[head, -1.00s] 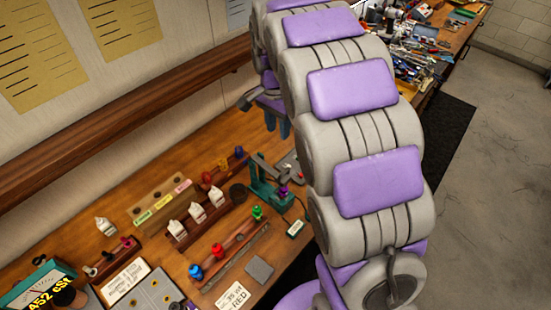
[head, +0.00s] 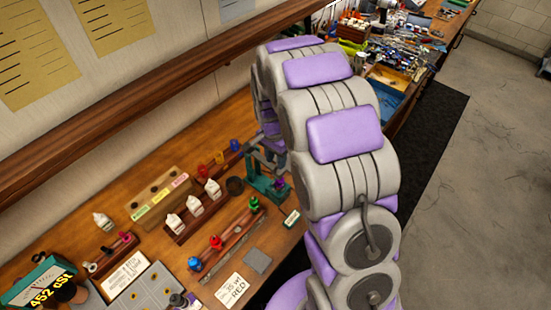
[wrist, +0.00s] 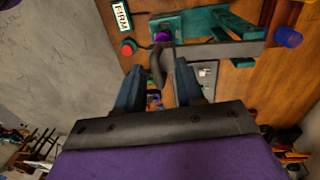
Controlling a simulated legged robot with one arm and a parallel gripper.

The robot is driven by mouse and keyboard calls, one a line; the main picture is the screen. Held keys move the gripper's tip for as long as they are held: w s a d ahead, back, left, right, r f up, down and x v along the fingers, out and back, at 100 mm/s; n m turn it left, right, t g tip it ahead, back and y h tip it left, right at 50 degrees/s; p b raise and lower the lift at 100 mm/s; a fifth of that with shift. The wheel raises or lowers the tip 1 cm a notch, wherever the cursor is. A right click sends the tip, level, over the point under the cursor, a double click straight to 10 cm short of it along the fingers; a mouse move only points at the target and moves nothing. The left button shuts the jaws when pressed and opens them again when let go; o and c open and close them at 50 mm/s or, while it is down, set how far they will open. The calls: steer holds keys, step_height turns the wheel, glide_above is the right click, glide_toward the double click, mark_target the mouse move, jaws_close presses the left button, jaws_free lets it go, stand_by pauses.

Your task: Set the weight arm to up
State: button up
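The teal stand (head: 264,187) is on the bench in the head view, with a purple knob. In the wrist view the teal stand (wrist: 236,22) is at the top. A grey bar (wrist: 222,50), which looks like the weight arm, runs across it and has a dark curved end (wrist: 157,68). My gripper (wrist: 159,66) is open, its two blue-grey fingers either side of that curved end in the picture. I cannot tell whether they touch it. In the head view my gripper (head: 268,153) is low beside the stand, partly hidden by my arm.
A label reading FIRM (wrist: 122,15) and a red button (wrist: 128,48) are near the stand. Several white bottles stand in a wooden rack (head: 187,228). A rail with coloured knobs (head: 232,240) lies in front. A cluttered bench (head: 400,50) is behind my arm.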

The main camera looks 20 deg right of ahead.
steer(key=shift+d+f, duration=0.25)
steer(key=shift+f, duration=0.05)
steer(key=shift+d+f, duration=0.2)
steer(key=shift+d, duration=0.35)
steer(key=shift+a, duration=0.45)
steer(key=c, duration=0.4)
steer(key=shift+s, duration=0.1)
jaws_close()
